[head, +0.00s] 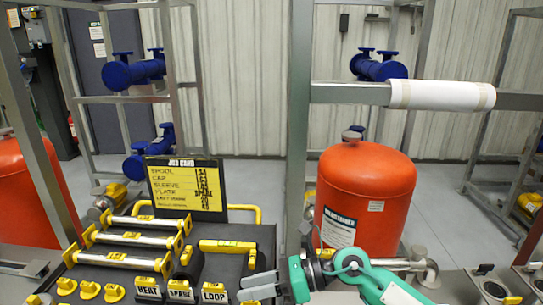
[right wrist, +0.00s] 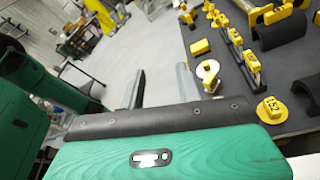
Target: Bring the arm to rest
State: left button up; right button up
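My right arm (head: 350,268), teal and grey, comes in from the lower right of the head view. Its right gripper (head: 258,286) is at the front right corner of the dark bench top, right of the label blocks. In the right wrist view the two grey fingers of the right gripper (right wrist: 160,88) stand apart with nothing between them. They are beside the bench edge, over the floor side in that picture. My left gripper is not visible in either view.
The dark bench top (right wrist: 225,75) holds yellow-ended spools (head: 130,238), yellow caps, a black half sleeve and label blocks (head: 180,290). A job card (head: 187,188) stands behind. An orange tank (head: 368,195) and steel frame post (head: 299,130) stand near the right arm. A white roll (head: 442,95) wraps the rail.

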notch_tip(320, 180, up, 5)
jog(key=m+t+y, duration=0.3)
jog(key=m+y, duration=0.2)
jog(key=w+d+r+m+t+h, duration=0.1)
jog(key=w+d+m+t+h, duration=0.2)
jog(key=m+t, duration=0.6)
jog(key=d+m+t+h, duration=0.2)
jog(key=d+m+t, duration=0.4)
jog(key=m, duration=0.4)
jog(key=s+d+f+m+g+h, duration=0.1)
jog(key=s+d+f+m+h, duration=0.2)
jog(key=d+f+m+h, duration=1.2)
jog(key=s+d+f+m+g, duration=0.1)
jog(key=s+f+m+g, duration=0.45)
jog(key=s+f, duration=0.4)
jog(key=s+d+f+m+g, duration=0.1)
jog(key=s+f+m+g, duration=0.45)
jog(key=s, duration=0.75)
notch_tip(320, 180, down, 33)
jog(key=s+n+g, duration=0.1)
jog(key=n+g, duration=0.1)
jog(key=g, duration=0.1)
jog(key=s+d+f+p, duration=0.1)
jog(key=s+d+f, duration=0.1)
jog(key=s+f, duration=0.6)
jog(key=s+d+f+g, duration=0.1)
jog(key=s+f, duration=0.8)
jog(key=s, duration=0.1)
jog(key=shift+s+d+p, duration=0.25)
jog(key=shift+d+p, duration=0.1)
